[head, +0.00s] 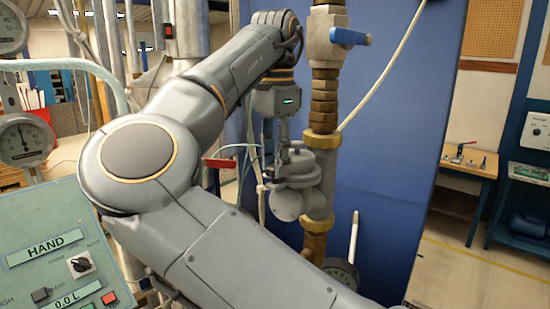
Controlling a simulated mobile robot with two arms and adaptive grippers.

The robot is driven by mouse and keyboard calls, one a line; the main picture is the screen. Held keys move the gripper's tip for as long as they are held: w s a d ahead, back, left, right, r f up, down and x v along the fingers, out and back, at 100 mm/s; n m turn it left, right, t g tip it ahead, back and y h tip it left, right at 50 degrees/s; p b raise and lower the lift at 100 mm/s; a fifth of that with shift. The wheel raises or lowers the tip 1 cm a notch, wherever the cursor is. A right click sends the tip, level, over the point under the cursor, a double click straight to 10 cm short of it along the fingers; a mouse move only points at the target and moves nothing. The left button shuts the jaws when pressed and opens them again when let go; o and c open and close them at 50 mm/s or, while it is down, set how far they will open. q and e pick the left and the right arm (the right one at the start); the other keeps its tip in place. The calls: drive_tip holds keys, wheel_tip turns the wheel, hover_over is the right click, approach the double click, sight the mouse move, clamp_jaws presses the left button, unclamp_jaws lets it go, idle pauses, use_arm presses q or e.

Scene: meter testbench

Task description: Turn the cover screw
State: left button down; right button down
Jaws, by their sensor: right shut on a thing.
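A grey metal meter body (290,200) with a round cover sits on the vertical pipe, in the middle of the head view. My right gripper (284,146) points down at the top of this body, below its wrist with a green light. Its fingers are shut at the small top part, where the cover screw would be. The screw itself is too small and too covered by the fingers to make out clearly. My left gripper is not in view.
The brass-fitted pipe with a blue valve handle (349,37) rises above the meter. A blue panel (400,150) stands behind it. A green control box (60,250) marked HAND and gauges (23,138) are at the left. My right arm covers much of the middle.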

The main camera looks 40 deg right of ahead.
drive_tip(key=n, duration=0.4)
drive_tip(key=shift+n, duration=0.3)
drive_tip(key=n, duration=0.4)
drive_tip(key=shift+n, duration=0.3)
idle(0.3)
drive_tip(key=c, duration=1)
unclamp_jaws()
drive_tip(key=shift+o, duration=0.2)
drive_tip(key=shift+r, duration=0.1)
wheel_tip(320, 180, up, 12)
